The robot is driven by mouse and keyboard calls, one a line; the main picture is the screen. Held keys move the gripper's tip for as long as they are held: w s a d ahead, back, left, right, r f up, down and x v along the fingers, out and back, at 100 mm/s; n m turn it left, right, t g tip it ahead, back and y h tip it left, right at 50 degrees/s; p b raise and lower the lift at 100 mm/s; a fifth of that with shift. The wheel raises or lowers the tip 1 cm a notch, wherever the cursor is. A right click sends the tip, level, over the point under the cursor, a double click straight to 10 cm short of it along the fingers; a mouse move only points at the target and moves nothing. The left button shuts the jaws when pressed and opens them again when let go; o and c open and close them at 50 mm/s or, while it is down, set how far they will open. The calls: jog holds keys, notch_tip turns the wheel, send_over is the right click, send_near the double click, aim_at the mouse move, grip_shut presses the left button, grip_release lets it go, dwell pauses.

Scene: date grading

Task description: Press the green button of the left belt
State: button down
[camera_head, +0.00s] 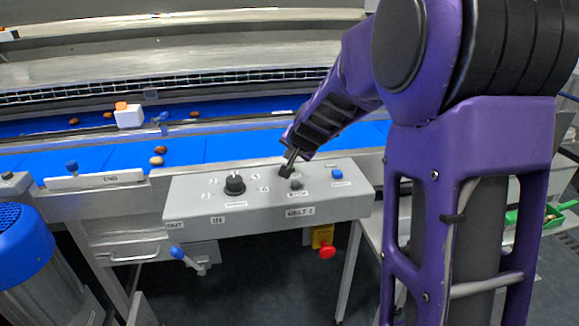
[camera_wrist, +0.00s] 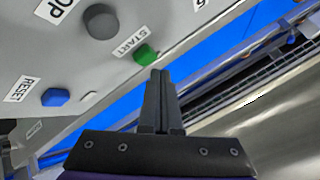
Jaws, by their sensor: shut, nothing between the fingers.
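The grey control panel (camera_head: 200,190) labelled BELT 1 stands at the belt's front edge. In the wrist view its green button (camera_wrist: 145,54), marked START, sits near the panel's edge. In the head view my gripper (camera_head: 287,170) hides the green button. My gripper also shows in the wrist view (camera_wrist: 157,73), shut and empty, its tips close beside the green button. I cannot tell whether they touch it. The grey STOP button (camera_wrist: 101,21) and the blue RESET button (camera_wrist: 55,97) are on the same panel.
A black rotary knob (camera_head: 235,184) stands up at the panel's left. A red emergency knob (camera_head: 327,251) hangs below the panel. Blue belts (camera_head: 230,147) carry several dates and a white block (camera_head: 129,116) behind it. A blue-handled valve (camera_head: 178,253) sticks out below left.

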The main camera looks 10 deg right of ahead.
jog(key=shift+f, duration=0.45)
